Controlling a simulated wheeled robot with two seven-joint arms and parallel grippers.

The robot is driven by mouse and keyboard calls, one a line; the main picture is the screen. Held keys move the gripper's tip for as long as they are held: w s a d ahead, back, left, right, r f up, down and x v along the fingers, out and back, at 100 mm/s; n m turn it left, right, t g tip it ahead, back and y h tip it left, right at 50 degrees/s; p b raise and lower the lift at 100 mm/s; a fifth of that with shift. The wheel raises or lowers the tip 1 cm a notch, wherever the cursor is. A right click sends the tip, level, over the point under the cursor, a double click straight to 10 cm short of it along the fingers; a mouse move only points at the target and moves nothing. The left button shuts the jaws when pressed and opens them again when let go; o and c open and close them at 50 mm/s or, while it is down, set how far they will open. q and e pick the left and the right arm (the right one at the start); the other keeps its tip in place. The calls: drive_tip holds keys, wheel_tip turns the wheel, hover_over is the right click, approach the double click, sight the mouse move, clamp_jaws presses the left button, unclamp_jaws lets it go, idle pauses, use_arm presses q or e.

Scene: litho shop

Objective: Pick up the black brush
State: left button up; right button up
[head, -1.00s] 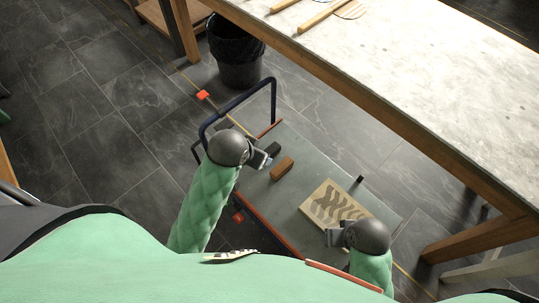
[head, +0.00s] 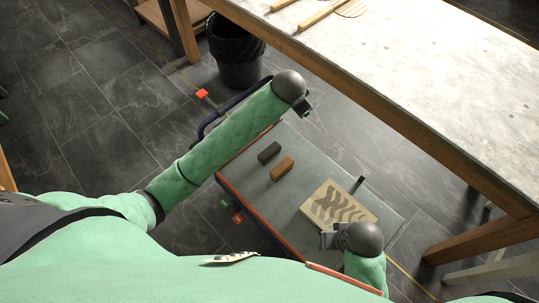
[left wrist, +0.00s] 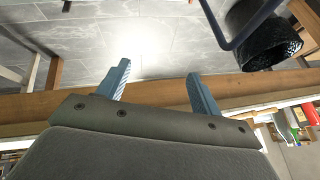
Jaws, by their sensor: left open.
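The black brush (head: 269,152) looks like a small dark block lying on the grey cart top (head: 248,178), beside a brown block of similar shape. My left gripper (head: 304,108) is beyond the brush, up and to the right of it, past the cart's far edge. In the left wrist view my left gripper (left wrist: 157,75) is open with nothing between its fingers, and the brush does not show there. My right gripper (head: 329,239) is at the near side of the cart by a carved wooden block; its fingers are too small to read.
The brown block (head: 282,169) lies close to the brush. The carved block (head: 338,205) and a small black object (head: 361,181) are farther right. A long worktable (head: 400,85) runs along the right, near my left gripper. A black bin (head: 238,55) stands beyond the cart handle.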

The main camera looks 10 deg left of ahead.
use_arm(q)
drive_tip(key=w+a+f+m+g+y, duration=0.1)
drive_tip(key=w+f, duration=0.5)
drive_tip(key=f, duration=0.1)
drive_tip(key=n+g+y, duration=0.1)
drive_tip(key=n+g, duration=0.1)
drive_tip(key=g, duration=0.3)
hover_over(268, 152)
drive_tip(key=a, duration=0.1)
wheel_tip(268, 152, down, 25)
drive_tip(key=shift+w+r+b, duration=0.1)
drive_tip(key=shift+w+b, duration=0.05)
drive_tip(key=shift+b, duration=0.15)
drive_tip(key=shift+f, duration=0.3)
drive_tip(key=shift+d+n+h, duration=0.3)
drive_tip(key=shift+d, duration=0.1)
wheel_tip(268, 152, down, 2)
drive_tip(key=shift+f, duration=0.15)
drive_tip(key=shift+d+f+p, duration=0.1)
drive_tip(key=shift+f+p, duration=0.25)
drive_tip(key=shift+f, duration=2.35)
use_arm(e)
drive_tip(key=shift+w+a+f+t+y, duration=0.2)
drive_tip(key=shift+w+a+t, duration=0.15)
drive_tip(key=shift+a, duration=0.2)
drive_tip(key=shift+w+a+f+t+y, duration=0.15)
drive_tip(key=shift+w+a+t+y, duration=0.1)
drive_tip(key=shift+w+a, duration=0.25)
